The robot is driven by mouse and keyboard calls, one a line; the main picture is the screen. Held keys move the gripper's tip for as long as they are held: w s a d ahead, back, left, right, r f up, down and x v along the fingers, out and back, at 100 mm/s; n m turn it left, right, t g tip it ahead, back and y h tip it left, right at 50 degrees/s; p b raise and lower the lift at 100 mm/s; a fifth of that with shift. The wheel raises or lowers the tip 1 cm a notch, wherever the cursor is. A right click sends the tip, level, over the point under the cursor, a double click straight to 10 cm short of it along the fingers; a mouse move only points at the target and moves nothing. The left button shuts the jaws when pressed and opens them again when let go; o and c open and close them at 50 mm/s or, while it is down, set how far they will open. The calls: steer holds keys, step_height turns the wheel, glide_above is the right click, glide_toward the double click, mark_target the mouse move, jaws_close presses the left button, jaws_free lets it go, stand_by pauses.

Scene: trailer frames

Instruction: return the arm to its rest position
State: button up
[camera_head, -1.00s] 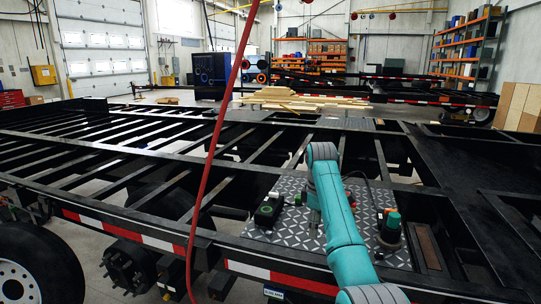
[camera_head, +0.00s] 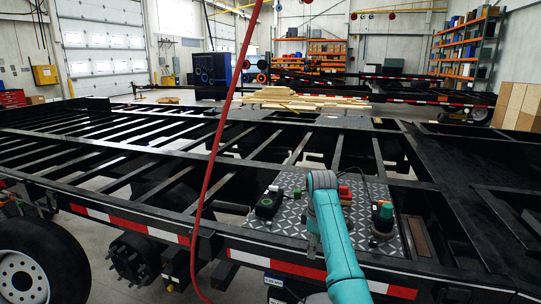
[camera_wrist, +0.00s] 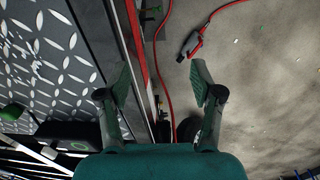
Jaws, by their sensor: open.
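My arm (camera_head: 335,240) shows in the head view as a teal and grey limb in front of the trailer frame's near rail. Its end is bent down by the checker plate, and the fingers are hidden there. In the wrist view my gripper (camera_wrist: 162,85) is open, with two green-tipped fingers wide apart and nothing between them. Below it are the edge of the trailer frame and the concrete floor.
A checker plate (camera_head: 290,220) on the black trailer frame carries a black box with a green button (camera_head: 268,204) and a green-topped device (camera_head: 383,219). A red hose (camera_head: 215,150) hangs at left. A red cable with a grey connector (camera_wrist: 190,45) lies on the floor.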

steer(key=s+d+f+m+t, duration=0.15)
steer(key=s+f, duration=0.25)
steer(key=f, duration=0.8)
steer(key=s+f+m+t, duration=0.2)
steer(key=s+f, duration=0.2)
steer(key=f, duration=0.8)
steer(key=s+d+f+m+t, duration=0.1)
steer(key=s+f+t, duration=0.1)
steer(key=s+f, duration=0.65)
steer(key=s+d+f+m+t, duration=0.15)
steer(key=s+f, duration=0.35)
steer(key=s, duration=0.7)
steer(key=s+r+m+t, duration=0.2)
steer(key=s+r, duration=0.2)
steer(key=s, duration=0.8)
steer(key=s+r+m+t, duration=0.15)
steer(key=s+r, duration=0.25)
steer(key=s, duration=0.8)
steer(key=s+r+m+t, duration=0.1)
steer(key=s+r+m, duration=0.1)
steer(key=s+r, duration=0.5)
steer(key=s+r+m+t, duration=0.2)
steer(key=s+r, duration=0.6)
steer(key=r, duration=0.6)
steer(key=shift+d+r, duration=0.15)
steer(key=shift+d, duration=0.2)
